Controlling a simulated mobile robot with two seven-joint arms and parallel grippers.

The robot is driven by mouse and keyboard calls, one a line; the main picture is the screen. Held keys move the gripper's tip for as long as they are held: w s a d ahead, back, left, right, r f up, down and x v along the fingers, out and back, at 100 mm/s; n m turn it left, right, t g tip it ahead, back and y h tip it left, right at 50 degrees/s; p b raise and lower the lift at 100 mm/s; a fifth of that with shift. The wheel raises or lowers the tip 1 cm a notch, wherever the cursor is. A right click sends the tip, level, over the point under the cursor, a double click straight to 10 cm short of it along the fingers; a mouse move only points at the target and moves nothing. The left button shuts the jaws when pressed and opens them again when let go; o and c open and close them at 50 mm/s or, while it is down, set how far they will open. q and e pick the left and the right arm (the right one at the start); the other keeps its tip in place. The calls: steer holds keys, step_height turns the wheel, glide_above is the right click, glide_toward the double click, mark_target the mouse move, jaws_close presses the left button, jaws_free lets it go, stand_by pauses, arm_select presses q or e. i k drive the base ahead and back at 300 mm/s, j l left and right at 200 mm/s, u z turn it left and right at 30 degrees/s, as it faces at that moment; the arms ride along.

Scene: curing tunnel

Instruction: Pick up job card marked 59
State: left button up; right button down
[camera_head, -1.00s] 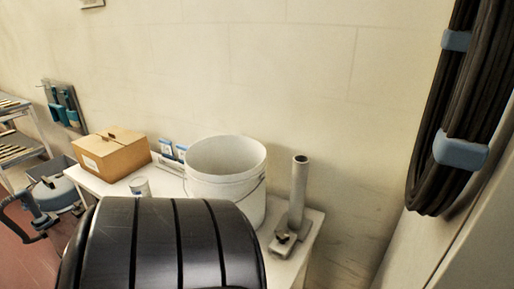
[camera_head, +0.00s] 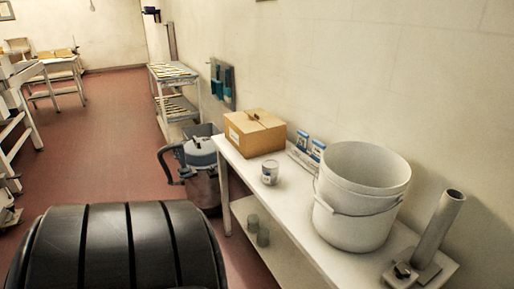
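No card with a readable 59 shows in the head view. Two small blue-and-white cards or packets, a left one (camera_head: 302,140) and a right one (camera_head: 317,149), stand in a low white holder (camera_head: 303,159) against the wall on the white table (camera_head: 286,216). They are between a cardboard box (camera_head: 254,132) and a white bucket (camera_head: 357,196); the bucket partly hides the holder's right end. Any marks on them are too small to read. Neither of my grippers is in view.
A small labelled jar (camera_head: 270,172) stands on the table in front of the holder. A metal post on a base (camera_head: 438,232) stands at the right end. Glasses (camera_head: 258,232) sit on the lower shelf. A blue-lidded bin (camera_head: 200,153) and a rack (camera_head: 175,88) stand beyond. The red floor (camera_head: 112,140) at left is open.

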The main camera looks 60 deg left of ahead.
mark_target(318, 148)
steer(key=u, duration=1.55)
steer(key=z, duration=0.3)
steer(key=i+j+z, duration=0.3)
steer(key=j+z, duration=0.35)
steer(key=i+j+z, duration=0.15)
steer(key=j+z, duration=0.45)
steer(key=j, duration=0.15)
